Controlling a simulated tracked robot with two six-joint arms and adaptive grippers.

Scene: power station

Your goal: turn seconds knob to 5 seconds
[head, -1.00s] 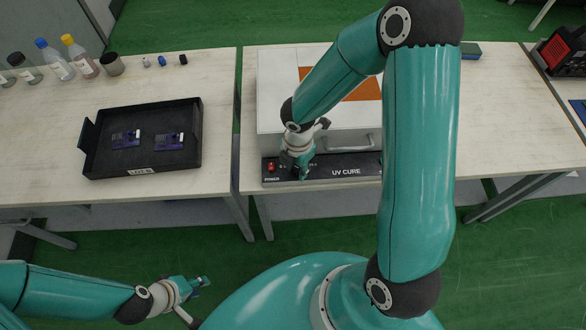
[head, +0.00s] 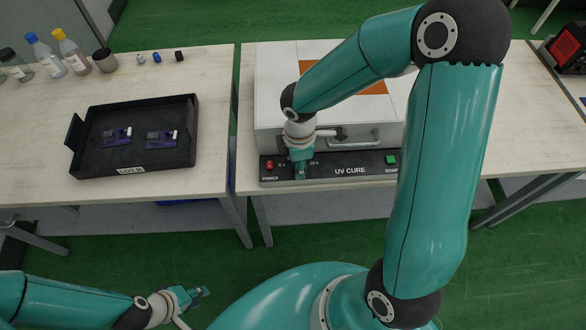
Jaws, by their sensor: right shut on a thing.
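The UV cure box (head: 270,110) stands on the right bench with a black front panel (head: 350,172). The panel carries a red power switch (head: 269,165) at the left and a green start button (head: 391,159) at the right. My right gripper (head: 301,172) reaches down to the panel between the power switch and the "UV CURE" lettering. It is shut on the seconds knob, which it hides. Small scale marks show on both sides of it, but the knob's pointer cannot be seen. My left gripper (head: 201,292) hangs over the floor at the lower left, away from the benches; its finger opening is unclear.
A black tray (head: 134,171) with two purple boards sits on the left bench (head: 45,180). Bottles (head: 73,57) and small coloured items stand behind it. The box's handle (head: 352,143) is just above the panel. My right arm covers part of the box.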

